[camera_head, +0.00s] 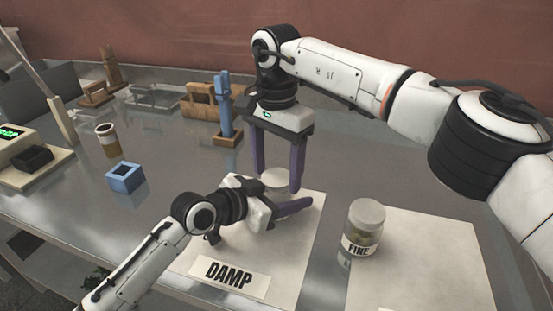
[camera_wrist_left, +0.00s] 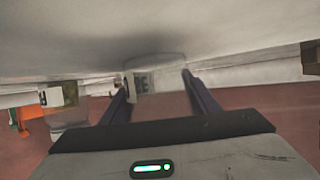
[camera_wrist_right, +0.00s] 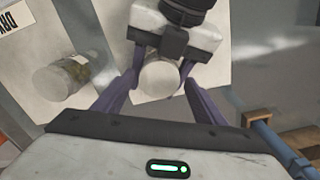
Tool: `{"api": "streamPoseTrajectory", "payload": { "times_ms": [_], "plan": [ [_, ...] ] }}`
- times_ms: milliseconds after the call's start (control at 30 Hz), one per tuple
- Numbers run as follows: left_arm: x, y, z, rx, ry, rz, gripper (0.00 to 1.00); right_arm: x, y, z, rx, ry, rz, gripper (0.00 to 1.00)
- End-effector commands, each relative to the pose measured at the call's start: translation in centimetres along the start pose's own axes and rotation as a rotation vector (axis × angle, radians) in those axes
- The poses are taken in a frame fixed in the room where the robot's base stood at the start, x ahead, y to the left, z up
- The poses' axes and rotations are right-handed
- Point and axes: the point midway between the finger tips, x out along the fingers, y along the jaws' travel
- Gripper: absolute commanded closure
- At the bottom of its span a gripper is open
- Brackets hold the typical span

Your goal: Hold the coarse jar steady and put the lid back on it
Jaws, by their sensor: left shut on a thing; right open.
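The coarse jar (camera_wrist_left: 145,83) stands between the fingers of my left gripper (camera_wrist_left: 157,80), which is shut on it; only part of its label shows. In the head view, a round pale lid (camera_head: 275,180) shows at the top of this jar. The jar's body is mostly hidden there by my left gripper. My right gripper (camera_head: 277,182) points down from above, open, with one finger on each side of the lid. The right wrist view also shows the lid (camera_wrist_right: 160,79) between its fingers. I cannot tell whether the lid is fully seated.
The FINE jar (camera_head: 364,232), with its lid on, stands to the right on a pale mat (camera_head: 430,265). A DAMP label (camera_head: 230,276) lies at the front.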

Motion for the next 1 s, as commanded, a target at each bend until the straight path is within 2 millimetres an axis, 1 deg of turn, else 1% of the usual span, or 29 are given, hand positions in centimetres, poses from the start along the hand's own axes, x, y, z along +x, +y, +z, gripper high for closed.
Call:
{"api": "streamPoseTrajectory", "payload": {
  "times_ms": [200, 267, 400, 467, 600, 667, 767, 900, 1000],
  "plan": [
    [0.01, -0.01, 0.09, 0.000, -0.002, 0.000, 1.00, 0.05, 0.01, -0.02, 0.000, 0.000, 0.000, 0.35],
    [0.01, -0.01, 0.08, 0.000, -0.002, 0.000, 1.00, 0.04, 0.02, -0.03, 0.000, 0.000, 0.000, 0.44],
    [0.01, -0.01, 0.08, 0.000, -0.002, 0.000, 1.00, 0.03, 0.01, -0.03, 0.000, 0.000, 0.000, 0.67],
    [0.01, 0.00, 0.08, 0.000, -0.002, 0.000, 1.00, 0.02, 0.01, -0.02, 0.000, 0.000, 0.000, 0.77],
    [0.01, 0.01, 0.08, 0.000, -0.002, 0.000, 1.00, 0.02, 0.00, -0.02, 0.007, 0.000, 0.000, 0.78],
    [0.01, 0.01, 0.08, 0.000, -0.002, 0.000, 1.00, 0.02, 0.00, -0.03, 0.040, 0.001, 0.000, 0.78],
    [0.01, 0.01, 0.08, 0.000, -0.002, 0.000, 1.00, 0.02, 0.00, -0.04, 0.175, 0.001, 0.000, 0.78],
    [0.01, 0.02, 0.08, 0.000, -0.002, 0.000, 1.00, 0.03, 0.00, -0.06, 0.460, 0.001, -0.001, 0.78],
    [0.02, 0.03, 0.07, 0.000, -0.002, 0.001, 1.00, 0.04, 0.01, -0.07, 0.643, 0.002, -0.001, 0.78]
  ]
}}
